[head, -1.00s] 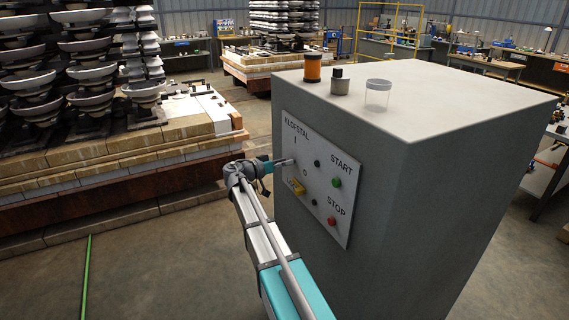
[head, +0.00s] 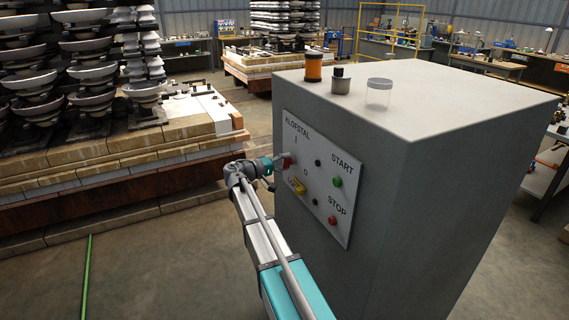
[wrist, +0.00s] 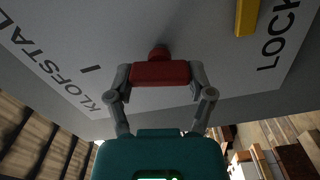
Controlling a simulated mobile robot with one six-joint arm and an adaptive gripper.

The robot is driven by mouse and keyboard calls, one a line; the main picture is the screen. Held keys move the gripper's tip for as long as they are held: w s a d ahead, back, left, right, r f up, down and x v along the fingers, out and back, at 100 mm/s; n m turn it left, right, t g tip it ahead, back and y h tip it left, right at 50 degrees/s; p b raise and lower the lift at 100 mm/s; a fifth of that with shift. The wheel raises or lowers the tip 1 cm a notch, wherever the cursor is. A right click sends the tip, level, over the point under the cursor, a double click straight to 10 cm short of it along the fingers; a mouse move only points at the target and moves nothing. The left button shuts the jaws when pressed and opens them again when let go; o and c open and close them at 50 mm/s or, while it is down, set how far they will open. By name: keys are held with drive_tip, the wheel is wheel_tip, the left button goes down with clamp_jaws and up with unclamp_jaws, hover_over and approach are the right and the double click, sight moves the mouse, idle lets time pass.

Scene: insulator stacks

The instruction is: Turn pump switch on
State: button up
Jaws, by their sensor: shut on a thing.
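A red switch handle (head: 289,161) sits on the white control panel of the grey cabinet, below the KLOFSTAL label and near the I and O marks. In the wrist view the red handle (wrist: 160,74) lies crosswise, with its round stem going into the panel. My gripper (head: 284,162) is at the panel's left side. In the wrist view my gripper (wrist: 160,76) has one finger at each end of the handle and is shut on it. The gripper partly hides the switch in the head view.
Below is a yellow LOCK piece (head: 297,186). To the right are a green START button (head: 337,182) and a red STOP button (head: 332,221). Jars, including an orange one (head: 313,67), stand on the cabinet. Insulator stacks (head: 95,75) are at the left.

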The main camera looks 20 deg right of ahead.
drive_tip(key=shift+n, duration=1.3)
drive_tip(key=o, duration=1.1)
drive_tip(key=a, duration=1.2)
drive_tip(key=shift+s, duration=0.15)
drive_tip(key=shift+s+f, duration=0.1)
drive_tip(key=shift+f, duration=0.05)
